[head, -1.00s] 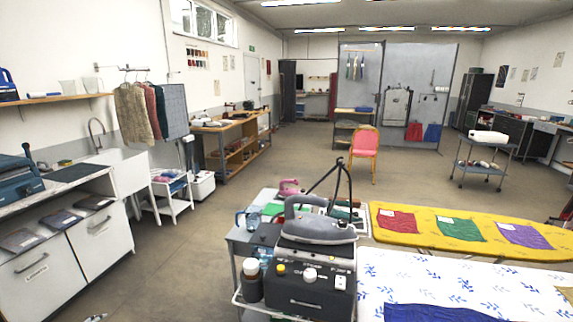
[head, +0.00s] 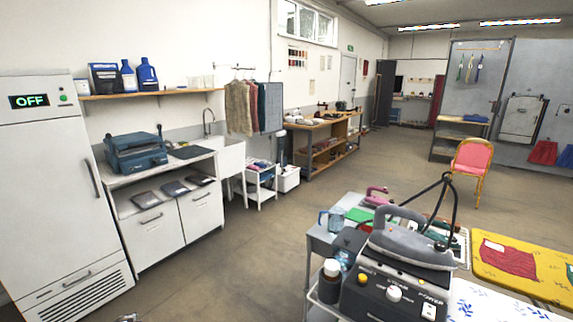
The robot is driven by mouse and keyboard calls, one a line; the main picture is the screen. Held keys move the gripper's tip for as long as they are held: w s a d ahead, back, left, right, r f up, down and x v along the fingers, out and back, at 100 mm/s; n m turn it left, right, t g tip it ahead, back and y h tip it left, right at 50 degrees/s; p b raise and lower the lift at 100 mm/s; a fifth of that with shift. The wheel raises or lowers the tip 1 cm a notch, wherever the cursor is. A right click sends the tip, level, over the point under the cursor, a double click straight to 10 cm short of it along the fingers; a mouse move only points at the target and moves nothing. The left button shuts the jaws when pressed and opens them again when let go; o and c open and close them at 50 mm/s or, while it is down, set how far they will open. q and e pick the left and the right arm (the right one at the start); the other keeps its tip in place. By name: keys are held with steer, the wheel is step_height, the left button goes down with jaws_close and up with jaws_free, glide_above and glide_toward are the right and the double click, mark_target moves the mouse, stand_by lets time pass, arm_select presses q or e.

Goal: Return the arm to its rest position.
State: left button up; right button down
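Only a small grey-and-dark piece (head: 128,318) shows at the bottom edge in the head view, left of centre. It looks like the tip of my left gripper, but too little shows to tell whether it is open or shut. The rest of my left arm is below the picture. My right arm and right gripper are not in view.
A cart with a steam iron (head: 412,240) and its black base stands close at the lower right, beside a yellow ironing board (head: 540,262). A white cabinet reading OFF (head: 45,180) and a counter with a blue case (head: 136,152) line the left. The floor between is clear.

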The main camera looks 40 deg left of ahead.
arm_select(q)
steer(key=s+d+f+n+h, duration=0.1)
steer(key=s+d+f, duration=0.1)
steer(key=d+f, duration=0.65)
steer(key=s+d+f+h, duration=0.2)
steer(key=d+f, duration=0.3)
steer(key=d, duration=0.6)
steer(key=s+d+f+n+h, duration=0.1)
steer(key=s+d+f, duration=0.1)
steer(key=d+f, duration=0.65)
steer(key=s+d+f+h, duration=0.1)
steer(key=d+f+h, duration=0.1)
steer(key=d, duration=1.4)
steer(key=s+d+f+n+g+h, duration=0.1)
steer(key=d+f+h, duration=0.1)
steer(key=d, duration=1.5)
steer(key=shift+d+f, duration=0.2)
steer(key=shift+f, duration=0.5)
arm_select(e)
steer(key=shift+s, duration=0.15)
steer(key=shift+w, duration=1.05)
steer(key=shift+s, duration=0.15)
